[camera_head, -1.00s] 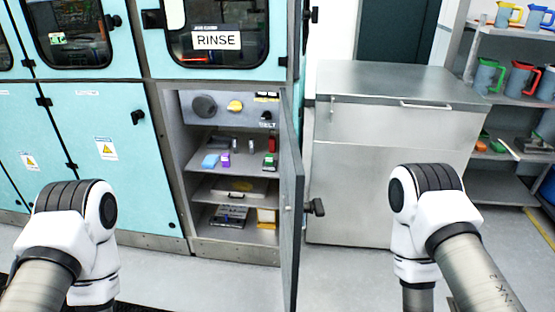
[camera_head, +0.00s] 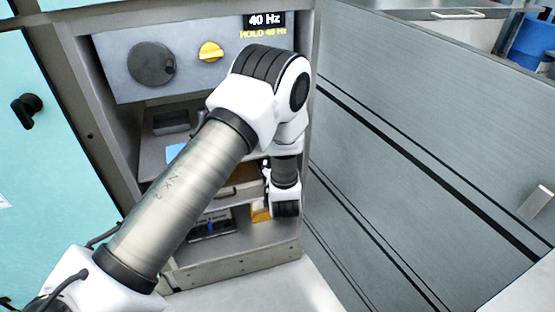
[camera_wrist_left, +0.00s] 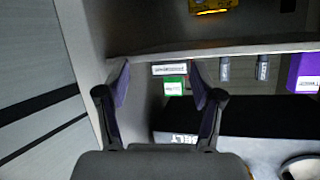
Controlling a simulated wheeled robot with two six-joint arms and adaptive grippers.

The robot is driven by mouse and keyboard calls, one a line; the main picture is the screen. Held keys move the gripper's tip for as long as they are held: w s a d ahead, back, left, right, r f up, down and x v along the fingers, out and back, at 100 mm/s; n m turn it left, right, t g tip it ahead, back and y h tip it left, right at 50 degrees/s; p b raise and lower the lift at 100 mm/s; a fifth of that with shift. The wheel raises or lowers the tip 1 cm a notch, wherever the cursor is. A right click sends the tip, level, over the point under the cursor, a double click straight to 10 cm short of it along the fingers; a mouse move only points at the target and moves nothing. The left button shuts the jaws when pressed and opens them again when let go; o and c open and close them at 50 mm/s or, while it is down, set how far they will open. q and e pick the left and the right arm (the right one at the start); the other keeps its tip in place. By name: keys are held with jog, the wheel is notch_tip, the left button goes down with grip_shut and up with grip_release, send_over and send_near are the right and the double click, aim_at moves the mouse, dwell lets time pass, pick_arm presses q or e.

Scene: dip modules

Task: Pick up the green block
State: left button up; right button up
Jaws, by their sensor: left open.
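The green block (camera_wrist_left: 174,85), with a white label, is on the shelf inside the cabinet in the left wrist view. My left gripper (camera_wrist_left: 160,86) is open, and the block shows between its fingertips, nearer the right finger. I cannot tell how far the block is beyond the fingertips. In the head view my left arm reaches into the cabinet and hides the block and the fingers. My right gripper is in neither current view.
A white-labelled piece (camera_wrist_left: 170,69) shows just above the green block. Grey cylinders (camera_wrist_left: 225,68) and a purple block (camera_wrist_left: 304,74) are to the right. A blue block (camera_head: 176,153) is left of my arm. A grey panel (camera_head: 420,130) borders the cabinet on the right.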

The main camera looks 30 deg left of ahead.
pick_arm(q)
jog(key=w+a+r+n+y+b, duration=0.1)
jog(key=w+a+r+y+b, duration=0.1)
jog(key=w+a, duration=0.1)
jog(key=w+a+r+n+y+b, duration=0.2)
jog(key=w+a+b, duration=0.1)
jog(key=w+a+r+n+y+b, duration=0.1)
jog(key=w+a+r+y+b, duration=0.1)
jog(key=w+a, duration=0.1)
jog(key=shift+w+r+n+t, duration=0.2)
jog(key=shift+w+n+t, duration=0.2)
jog(key=shift+w, duration=0.15)
jog(key=shift+w+a+r, duration=0.1)
jog(key=shift+w+a, duration=0.1)
jog(key=shift+a, duration=0.05)
jog(key=c, duration=1.3)
pick_arm(e)
notch_tip(320, 180, down, 11)
jog(key=shift+s+f, duration=0.15)
jog(key=shift+s, duration=0.1)
